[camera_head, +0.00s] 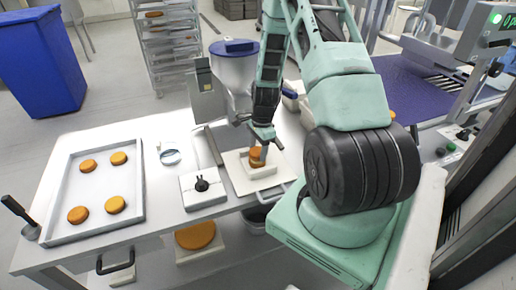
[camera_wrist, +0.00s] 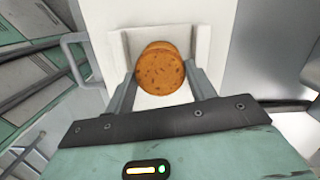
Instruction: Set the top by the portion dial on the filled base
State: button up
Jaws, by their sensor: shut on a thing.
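My gripper (camera_head: 262,146) is shut on a round brown top (camera_head: 257,152), over a white block-like holder (camera_head: 248,183) on the bench. In the wrist view the top (camera_wrist: 161,75) sits between the two fingers, speckled and seen face-on. A second round edge (camera_wrist: 158,45) shows just beyond it, slightly offset, likely the base below. Whether the two touch, and any filling, I cannot tell. The portion dial (camera_head: 202,184), a black knob on a white box, stands left of the holder. No loose round lies beside it.
A white tray (camera_head: 141,200) with several brown rounds lies on the left of the bench. A hopper with a blue lid (camera_head: 234,48) stands behind the holder. A purple conveyor (camera_head: 425,85) is at right.

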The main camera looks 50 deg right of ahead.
jog(key=shift+f+b, duration=0.3)
jog(key=shift+f, duration=0.25)
jog(key=o, duration=1.2)
jog(key=shift+r, duration=0.15)
jog(key=shift+r+p, duration=2.7)
jog(key=shift+r, duration=0.7)
